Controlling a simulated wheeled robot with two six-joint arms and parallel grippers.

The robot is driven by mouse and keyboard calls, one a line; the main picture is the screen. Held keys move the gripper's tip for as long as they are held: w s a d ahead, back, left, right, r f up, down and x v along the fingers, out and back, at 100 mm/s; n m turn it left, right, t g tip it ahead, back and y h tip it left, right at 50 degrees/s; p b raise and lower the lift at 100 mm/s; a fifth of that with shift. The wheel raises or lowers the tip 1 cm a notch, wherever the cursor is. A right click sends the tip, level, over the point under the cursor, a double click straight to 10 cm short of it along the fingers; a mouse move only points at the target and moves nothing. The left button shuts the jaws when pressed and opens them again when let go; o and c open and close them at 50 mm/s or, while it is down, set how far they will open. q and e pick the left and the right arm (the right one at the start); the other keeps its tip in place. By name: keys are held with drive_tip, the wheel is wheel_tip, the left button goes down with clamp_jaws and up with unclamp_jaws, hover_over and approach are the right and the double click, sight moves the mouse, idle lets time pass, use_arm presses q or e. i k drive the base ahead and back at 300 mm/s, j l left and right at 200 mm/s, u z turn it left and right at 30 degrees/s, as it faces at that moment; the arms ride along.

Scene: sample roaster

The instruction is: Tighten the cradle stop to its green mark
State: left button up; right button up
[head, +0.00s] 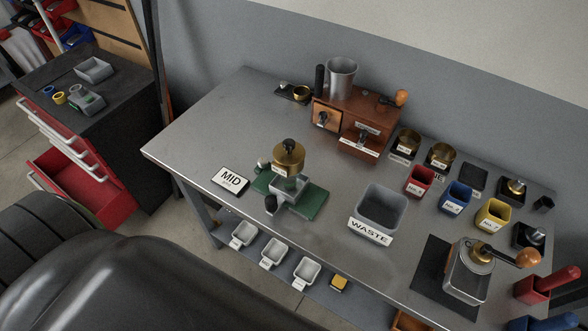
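A green base plate (312,204) lies left of centre on the steel table and looks like the cradle. A grey open box (290,187) and a brass cylinder with a black knob (288,156) stand on it. A small dark knob (271,203) sits at its front left edge, and a pale round knob (263,164) at its back left. I cannot tell which knob is the cradle stop. The green mark cannot be made out. Neither of my grippers shows in the head view.
A MID card (230,180) lies left of the base plate, and a grey WASTE bin (382,211) stands to its right. A wooden roaster-like unit (363,120) stands behind. Coloured cups, brass tins and a mill (467,276) fill the right side. The table's left end is clear.

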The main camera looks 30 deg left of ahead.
sight(263, 163)
drive_tip(key=u, duration=1.1)
